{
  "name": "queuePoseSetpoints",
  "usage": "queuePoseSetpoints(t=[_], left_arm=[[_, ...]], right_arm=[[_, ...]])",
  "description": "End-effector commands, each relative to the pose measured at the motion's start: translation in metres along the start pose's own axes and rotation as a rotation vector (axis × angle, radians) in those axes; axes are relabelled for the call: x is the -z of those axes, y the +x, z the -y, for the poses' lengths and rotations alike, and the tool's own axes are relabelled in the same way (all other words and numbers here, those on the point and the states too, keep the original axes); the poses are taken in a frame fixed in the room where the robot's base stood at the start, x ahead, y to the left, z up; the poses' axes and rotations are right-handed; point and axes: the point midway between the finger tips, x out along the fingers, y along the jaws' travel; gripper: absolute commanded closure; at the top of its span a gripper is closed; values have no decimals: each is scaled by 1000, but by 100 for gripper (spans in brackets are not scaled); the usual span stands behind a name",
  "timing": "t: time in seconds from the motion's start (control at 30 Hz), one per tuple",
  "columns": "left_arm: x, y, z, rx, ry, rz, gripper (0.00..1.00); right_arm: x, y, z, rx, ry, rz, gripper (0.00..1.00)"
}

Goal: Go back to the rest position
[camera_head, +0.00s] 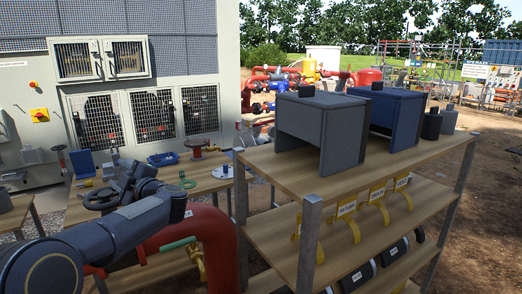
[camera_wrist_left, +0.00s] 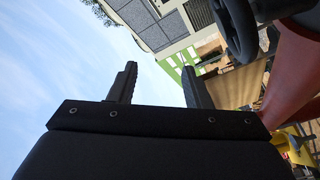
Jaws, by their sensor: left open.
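My left arm comes in from the lower left in the head view, over a red pipe (camera_head: 215,235). My left gripper (camera_head: 117,162) is at its far end, small and dark, partly hidden by the wrist. In the left wrist view my left gripper (camera_wrist_left: 160,75) has its two black fingers apart, with nothing between them but sky and a building behind. A black handwheel (camera_head: 102,198) shows beside my left wrist; a dark wheel (camera_wrist_left: 237,25) also shows at the upper right of the left wrist view, apart from the fingers. My right gripper is not in view.
A wooden shelf unit (camera_head: 270,215) fills the right, bearing grey (camera_head: 322,130) and blue (camera_head: 392,115) boxes. Behind my arm a workbench (camera_head: 205,183) holds a blue tray (camera_head: 163,159) and small parts. The chiller cabinet (camera_head: 215,95) stands behind. Open dirt ground lies at far right.

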Motion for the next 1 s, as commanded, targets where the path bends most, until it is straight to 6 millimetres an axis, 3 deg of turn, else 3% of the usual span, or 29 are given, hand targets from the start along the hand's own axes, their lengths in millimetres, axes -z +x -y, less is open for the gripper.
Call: queuePoseSetpoints(t=[0.07, 0.17, 0.27, 0.33, 0.47, 0.6, 0.7, 0.8, 0.9, 1.0], left_arm=[[18, 0, -13, -97, -7, 113, 56], [34, -17, -25, -246, 14, 314, 56], [47, -58, -21, -389, 72, 550, 56], [53, -99, -5, -469, 137, 720, 56], [63, -182, 49, -556, 295, 1014, 56], [74, -259, 123, -564, 477, 1266, 56], [83, -305, 180, -530, 606, 1413, 56], [93, -340, 228, -480, 716, 1525, 56], [101, -363, 264, -432, 798, 1601, 56], [106, -376, 285, -397, 846, 1644, 56]], right_arm=[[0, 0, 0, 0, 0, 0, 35], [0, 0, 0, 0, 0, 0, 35], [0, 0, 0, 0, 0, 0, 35], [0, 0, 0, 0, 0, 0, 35], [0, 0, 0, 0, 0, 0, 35], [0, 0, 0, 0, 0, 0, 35], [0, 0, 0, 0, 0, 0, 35], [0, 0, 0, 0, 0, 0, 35], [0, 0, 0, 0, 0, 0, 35], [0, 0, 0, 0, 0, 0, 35]])
